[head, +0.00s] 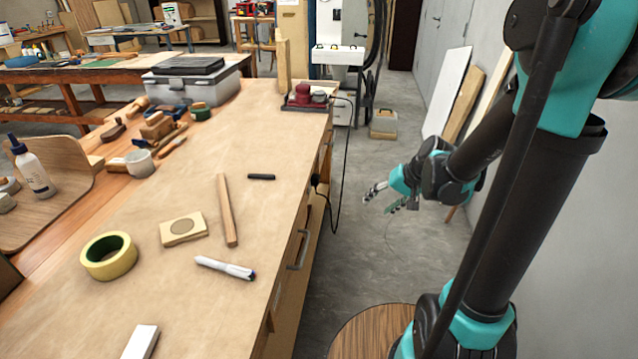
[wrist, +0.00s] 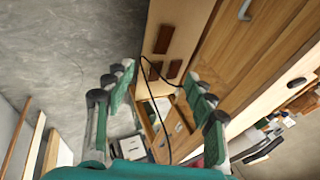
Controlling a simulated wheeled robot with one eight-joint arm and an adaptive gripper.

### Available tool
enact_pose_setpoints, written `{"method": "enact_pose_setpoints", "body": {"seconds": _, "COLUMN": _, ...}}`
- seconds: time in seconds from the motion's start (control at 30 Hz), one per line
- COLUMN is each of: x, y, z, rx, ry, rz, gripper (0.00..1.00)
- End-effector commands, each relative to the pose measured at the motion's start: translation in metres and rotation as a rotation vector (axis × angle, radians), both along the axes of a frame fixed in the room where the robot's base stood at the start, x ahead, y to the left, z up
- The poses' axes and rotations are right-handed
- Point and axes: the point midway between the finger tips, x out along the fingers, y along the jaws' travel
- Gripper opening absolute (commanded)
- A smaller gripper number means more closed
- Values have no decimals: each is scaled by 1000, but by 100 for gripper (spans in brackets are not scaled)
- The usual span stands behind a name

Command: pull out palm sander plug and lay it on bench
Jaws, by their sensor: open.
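The palm sander (head: 304,96), dark red, sits at the far right end of the bench (head: 215,215). Its black cord (head: 347,140) hangs over the bench side and loops back to the dark plug (head: 317,184), which sits at the bench's side face near the top edge. My gripper (head: 376,199) is open and empty, over the floor to the right of the plug and apart from it. In the wrist view my gripper (wrist: 160,100) has its fingers wide apart, with the cord (wrist: 158,105) visible beyond them. I cannot make out the plug there.
A black rod (head: 261,177), a wooden stick (head: 227,210), a marker (head: 225,267) and a tape roll (head: 108,256) lie on the bench. Some bare bench top lies between them and the sander. A drawer handle (head: 299,250) juts from the bench side. Boards (head: 447,92) lean on the right wall.

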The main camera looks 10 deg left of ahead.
Motion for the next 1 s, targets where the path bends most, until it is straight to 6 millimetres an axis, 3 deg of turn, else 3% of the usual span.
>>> {"method": "enact_pose_setpoints", "body": {"seconds": 0.4, "x": 92, "y": 54, "z": -7, "rx": 293, "ry": 52, "rz": 33, "gripper": 55}}
{"method": "enact_pose_setpoints", "body": {"seconds": 1.0, "x": 192, "y": 105, "z": -45, "rx": 715, "ry": 103, "rz": 113, "gripper": 55}}
